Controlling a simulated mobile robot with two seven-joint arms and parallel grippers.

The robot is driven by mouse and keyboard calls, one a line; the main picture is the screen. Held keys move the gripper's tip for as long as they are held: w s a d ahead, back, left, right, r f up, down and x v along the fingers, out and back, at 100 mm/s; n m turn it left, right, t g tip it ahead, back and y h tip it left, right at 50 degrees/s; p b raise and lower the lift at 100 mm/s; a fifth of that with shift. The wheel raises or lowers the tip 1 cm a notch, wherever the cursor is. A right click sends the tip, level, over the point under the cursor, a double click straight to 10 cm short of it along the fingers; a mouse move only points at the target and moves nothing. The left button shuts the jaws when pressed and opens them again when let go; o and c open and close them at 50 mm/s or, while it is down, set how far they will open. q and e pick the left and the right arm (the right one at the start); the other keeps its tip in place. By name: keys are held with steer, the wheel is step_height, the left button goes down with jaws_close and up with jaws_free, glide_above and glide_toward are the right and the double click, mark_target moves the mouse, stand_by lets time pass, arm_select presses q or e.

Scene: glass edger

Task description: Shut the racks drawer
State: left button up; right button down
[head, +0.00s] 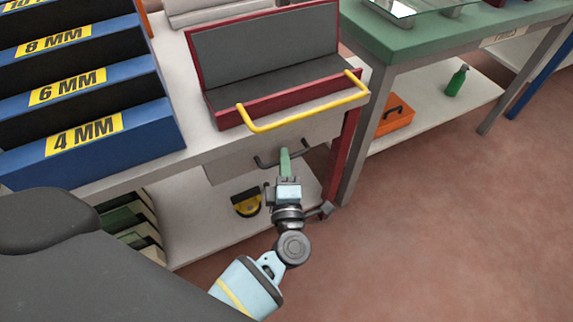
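A grey drawer front (232,166) with a dark bar handle sits under the white bench top, below the red-edged rack. I take it for the racks drawer; no label shows on it. How far it stands out from the bench I cannot tell.
A red-edged rack with a yellow handle (305,114) overhangs the bench front above the drawer. Blue stepped racks (90,145) stand at left. A yellow-and-black item (247,203) lies on the lower shelf. A green-topped table (440,42) stands at right; the floor before it is clear.

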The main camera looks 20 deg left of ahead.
arm_select(q)
steer(key=shift+o, duration=1.1)
steer(key=v, duration=0.7)
steer(key=shift+s+d, duration=0.25)
steer(key=shift+s, duration=0.1)
steer(key=shift+f, duration=0.15)
